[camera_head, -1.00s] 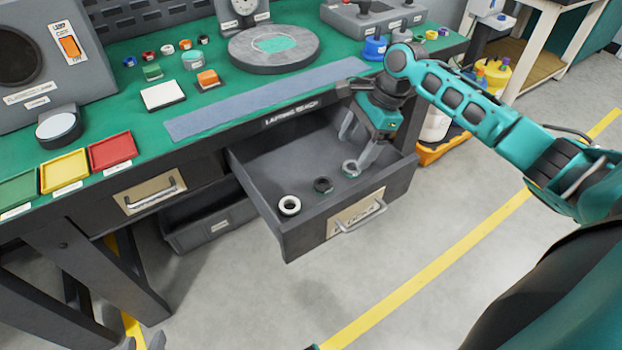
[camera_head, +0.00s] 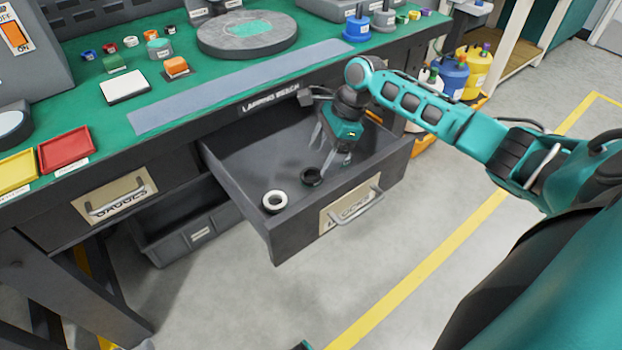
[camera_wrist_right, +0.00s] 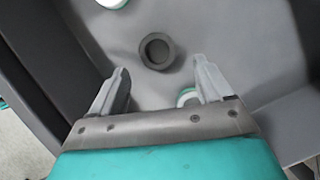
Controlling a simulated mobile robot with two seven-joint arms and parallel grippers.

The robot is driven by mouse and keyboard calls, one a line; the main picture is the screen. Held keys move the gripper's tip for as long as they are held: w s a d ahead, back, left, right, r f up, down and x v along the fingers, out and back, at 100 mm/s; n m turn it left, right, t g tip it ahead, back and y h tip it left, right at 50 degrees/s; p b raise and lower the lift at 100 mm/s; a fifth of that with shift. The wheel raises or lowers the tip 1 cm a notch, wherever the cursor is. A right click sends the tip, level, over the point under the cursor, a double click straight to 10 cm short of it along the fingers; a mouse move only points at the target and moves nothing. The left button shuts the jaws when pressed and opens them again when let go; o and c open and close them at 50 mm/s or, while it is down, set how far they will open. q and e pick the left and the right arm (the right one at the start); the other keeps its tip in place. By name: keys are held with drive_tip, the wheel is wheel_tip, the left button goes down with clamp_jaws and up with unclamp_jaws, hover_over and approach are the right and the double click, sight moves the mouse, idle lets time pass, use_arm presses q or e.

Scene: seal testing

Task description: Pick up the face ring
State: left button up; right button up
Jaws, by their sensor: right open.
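Rings lie on the floor of the open drawer, and no label shows which is the face ring. A white ring (camera_head: 274,201) is nearest the drawer's left front; part of it shows at the top of the right wrist view (camera_wrist_right: 112,2). A dark ring (camera_head: 311,178) lies right of it; in the right wrist view it (camera_wrist_right: 156,51) sits just beyond and between the fingertips. A third pale ring with green (camera_wrist_right: 187,97) is partly hidden by a finger. My right gripper (camera_head: 327,156) is open and empty, pointing down into the drawer.
The drawer's front wall (camera_head: 286,238) and side walls surround the gripper closely. The green bench (camera_head: 235,83) overhangs the drawer's back and carries a round plate (camera_head: 247,47), several small parts and trays. A grey bin (camera_head: 184,238) is below left. Floor in front is clear.

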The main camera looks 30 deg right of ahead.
sight(314, 170)
drive_tip(key=b+x, duration=0.1)
drive_tip(key=x, duration=0.1)
drive_tip(key=b+x, duration=0.1)
drive_tip(key=x, duration=0.1)
drive_tip(key=shift+a, duration=0.25)
drive_tip(key=shift+a+f, duration=0.15)
drive_tip(key=shift+f, duration=0.1)
drive_tip(key=shift+c, duration=1)
drive_tip(key=c, duration=0.9)
